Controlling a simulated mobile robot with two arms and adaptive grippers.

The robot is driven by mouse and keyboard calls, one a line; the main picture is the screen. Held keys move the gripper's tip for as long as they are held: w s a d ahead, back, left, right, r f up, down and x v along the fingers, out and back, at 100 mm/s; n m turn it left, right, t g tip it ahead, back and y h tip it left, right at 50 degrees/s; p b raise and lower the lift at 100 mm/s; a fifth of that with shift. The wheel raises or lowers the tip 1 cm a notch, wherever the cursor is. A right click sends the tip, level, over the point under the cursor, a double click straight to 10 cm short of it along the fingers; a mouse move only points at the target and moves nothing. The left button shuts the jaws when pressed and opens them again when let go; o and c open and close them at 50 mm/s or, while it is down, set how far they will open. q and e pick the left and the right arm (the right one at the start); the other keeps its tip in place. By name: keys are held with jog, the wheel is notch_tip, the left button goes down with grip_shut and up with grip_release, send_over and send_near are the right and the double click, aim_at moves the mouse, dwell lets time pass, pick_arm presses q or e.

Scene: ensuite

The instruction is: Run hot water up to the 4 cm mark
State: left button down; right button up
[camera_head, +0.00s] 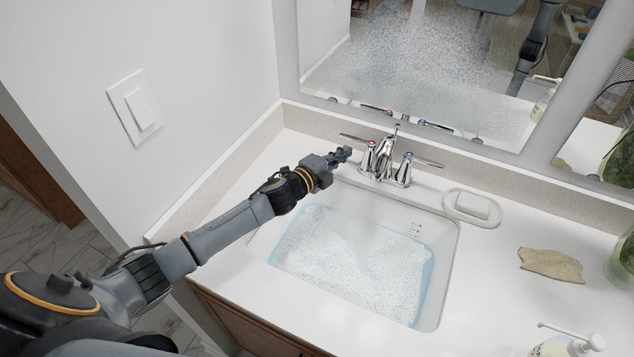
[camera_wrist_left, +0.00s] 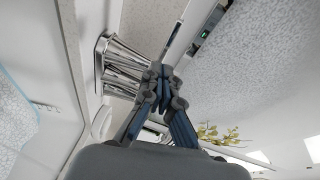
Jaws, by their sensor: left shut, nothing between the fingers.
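The sink basin (camera_head: 447,255) holds water topped with white foam (camera_head: 345,265). Small dark marks (camera_head: 415,230) show on its inner wall at the right; I cannot read the level against them. The chrome faucet (camera_head: 383,160) stands behind the basin. Its left handle (camera_head: 355,138) has a red mark, its right handle (camera_head: 425,162) a blue one. My left gripper (camera_head: 346,154) is shut and empty, just left of the faucet near the red-marked handle; I cannot tell whether they touch. The wrist view shows the shut fingers (camera_wrist_left: 163,90) beside the chrome faucet (camera_wrist_left: 122,68). I cannot make out a water stream.
A soap dish with soap (camera_head: 473,207) is right of the faucet. A beige cloth-like piece (camera_head: 551,264), a pump bottle (camera_head: 575,345) and a green vase (camera_head: 625,258) are farther right. The mirror (camera_head: 430,60) is partly fogged. A wall bounds the left side.

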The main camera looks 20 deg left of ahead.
pick_arm(q)
jog(key=s+r+y+b, duration=0.1)
jog(key=s+r+b, duration=0.1)
jog(key=s, duration=1.1)
jog(key=shift+s+a+n+t+b, duration=0.2)
jog(key=shift+n+t+b, duration=0.1)
jog(key=shift+b, duration=0.2)
jog(key=shift+w+f, duration=0.1)
jog(key=shift+w, duration=0.05)
